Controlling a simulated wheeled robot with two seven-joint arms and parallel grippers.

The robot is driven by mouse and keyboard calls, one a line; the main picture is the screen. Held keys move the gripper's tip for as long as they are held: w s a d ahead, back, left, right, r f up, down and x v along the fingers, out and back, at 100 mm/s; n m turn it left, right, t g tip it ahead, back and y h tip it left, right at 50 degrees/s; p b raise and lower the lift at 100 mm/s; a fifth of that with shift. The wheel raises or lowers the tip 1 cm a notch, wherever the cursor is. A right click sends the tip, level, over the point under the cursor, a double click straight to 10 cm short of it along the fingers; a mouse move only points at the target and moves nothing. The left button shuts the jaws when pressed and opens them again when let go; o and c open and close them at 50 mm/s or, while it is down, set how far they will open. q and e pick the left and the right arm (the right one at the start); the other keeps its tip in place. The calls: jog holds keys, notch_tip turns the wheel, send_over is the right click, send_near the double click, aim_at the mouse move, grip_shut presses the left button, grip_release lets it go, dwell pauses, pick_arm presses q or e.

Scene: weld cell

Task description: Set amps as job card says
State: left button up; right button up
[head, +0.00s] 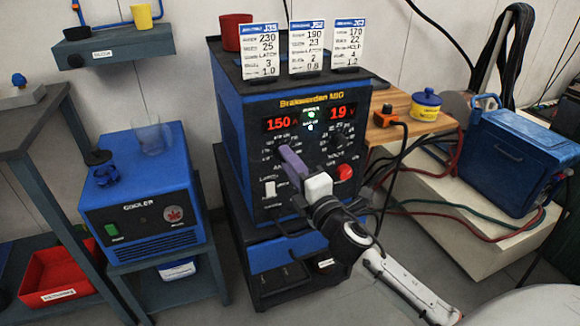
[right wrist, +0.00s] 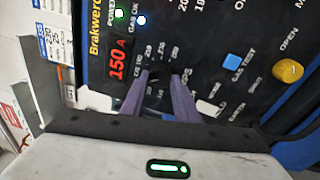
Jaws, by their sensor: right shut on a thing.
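The blue and black welder (head: 229,110) stands in the middle of the head view. Its left display (head: 282,123) reads 150 and its right display (head: 342,111) reads 19, perhaps with a blurred decimal point. Three job cards stand on top: the left card (head: 265,50) shows 230 first, the middle card (head: 306,47) 190, the right card (head: 346,44) 170. My right gripper (head: 287,152) is at the panel below the 150 display. In the right wrist view its purple fingers (right wrist: 160,82) are shut on a dark dial knob (right wrist: 158,93). My left gripper is not seen.
A red cup (head: 236,32) stands behind the cards. A red button (head: 344,172) and a white switch (head: 270,189) are close to the gripper. The cooler (head: 140,200) is at left; a wooden shelf (head: 385,133) and a blue box (head: 520,160) are at right.

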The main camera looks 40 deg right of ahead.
jog(key=shift+m+h, duration=0.4)
jog(key=shift+m, duration=1.3)
jog(key=o, duration=1.1)
jog(key=shift+c, duration=0.2)
jog(key=shift+s, duration=0.1)
jog(key=v, duration=1)
